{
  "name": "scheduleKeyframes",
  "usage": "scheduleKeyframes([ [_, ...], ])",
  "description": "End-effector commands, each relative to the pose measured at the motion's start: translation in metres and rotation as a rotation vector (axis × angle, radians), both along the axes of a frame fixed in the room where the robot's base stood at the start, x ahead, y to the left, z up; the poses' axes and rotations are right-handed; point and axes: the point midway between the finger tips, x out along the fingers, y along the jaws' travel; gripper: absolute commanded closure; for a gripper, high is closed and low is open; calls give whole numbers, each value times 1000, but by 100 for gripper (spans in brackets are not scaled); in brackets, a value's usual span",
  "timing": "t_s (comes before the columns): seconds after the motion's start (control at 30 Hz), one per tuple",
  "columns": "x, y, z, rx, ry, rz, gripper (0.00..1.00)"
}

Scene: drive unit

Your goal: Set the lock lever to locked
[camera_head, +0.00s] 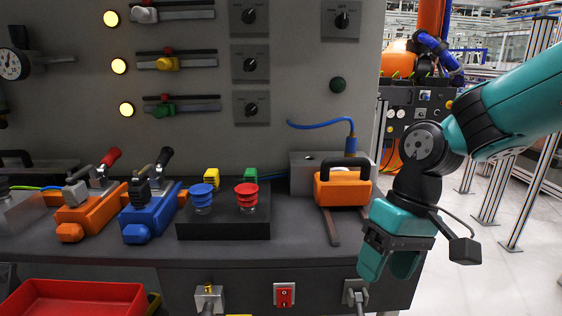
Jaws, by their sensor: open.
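Two lever devices stand at the left of the bench. One has an orange base and a lever with a red grip (112,158). The other has a blue base and a lever with a black grip (164,157). Both levers tilt up and to the right. I cannot tell which one is the lock lever, and no locked marking is readable. My gripper (389,266) is at the right, pointing down in front of the bench's right end. It is open and empty, well apart from both levers.
A black box with blue (202,196) and red (246,196) buttons stands mid-bench. An orange block with a black handle (342,188) sits near my gripper. The wall panel holds knobs, sliders and lit lamps. A red tray (75,297) is at lower left.

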Motion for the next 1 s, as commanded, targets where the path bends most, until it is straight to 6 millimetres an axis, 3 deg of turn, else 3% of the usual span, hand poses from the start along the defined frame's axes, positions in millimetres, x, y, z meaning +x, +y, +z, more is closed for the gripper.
scheduleKeyframes([
  [0.1,-42,10,20,36,-95,83,40],
  [0.43,-126,17,35,111,-283,248,40],
  [0.5,-123,17,62,109,-276,244,40],
  [0.9,-122,17,159,108,-273,242,40],
  [1.0,-122,17,173,108,-273,241,40],
])
